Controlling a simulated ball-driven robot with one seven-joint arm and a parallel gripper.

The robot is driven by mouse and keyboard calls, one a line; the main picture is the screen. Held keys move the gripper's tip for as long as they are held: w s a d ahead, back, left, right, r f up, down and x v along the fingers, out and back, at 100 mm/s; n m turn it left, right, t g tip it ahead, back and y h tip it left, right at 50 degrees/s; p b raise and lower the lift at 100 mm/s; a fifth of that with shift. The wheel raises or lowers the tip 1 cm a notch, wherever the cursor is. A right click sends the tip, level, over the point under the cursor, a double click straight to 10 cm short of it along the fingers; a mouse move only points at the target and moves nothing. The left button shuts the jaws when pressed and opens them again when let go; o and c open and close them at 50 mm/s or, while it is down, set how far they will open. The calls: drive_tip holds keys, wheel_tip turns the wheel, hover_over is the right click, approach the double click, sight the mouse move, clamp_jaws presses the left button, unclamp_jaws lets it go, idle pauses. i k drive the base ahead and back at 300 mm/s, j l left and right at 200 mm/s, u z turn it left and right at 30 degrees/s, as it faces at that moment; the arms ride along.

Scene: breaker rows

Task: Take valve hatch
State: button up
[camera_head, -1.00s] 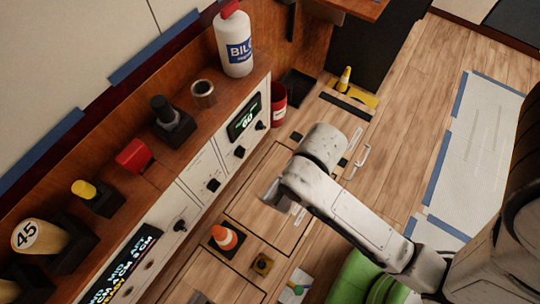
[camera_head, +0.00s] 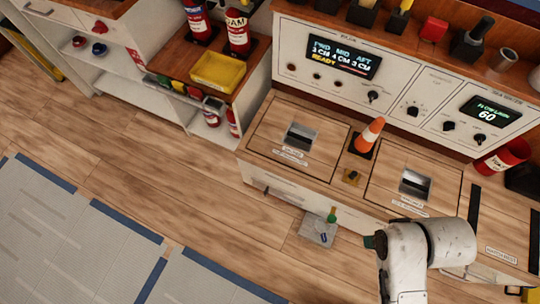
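Two square wooden hatches with recessed metal handles are set in the low bench top below the control panel. The left hatch (camera_head: 273,130) and the right hatch (camera_head: 389,190) both lie flat in their openings. Each has a small white label; the print is too small for me to tell which is the valve hatch. My gripper (camera_head: 375,243) shows only as a small dark end at the left of my white arm, in front of the right hatch. Its fingers cannot be made out.
A grey floor plate with a green item (camera_head: 319,228) lies before the bench. The wooden floor at left is open.

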sight(307, 142)
drive_tip(key=i+l+u, duration=0.1)
drive_tip(key=i, duration=0.35)
drive_tip(key=i+l+u, duration=0.1)
drive_tip(key=i, duration=0.35)
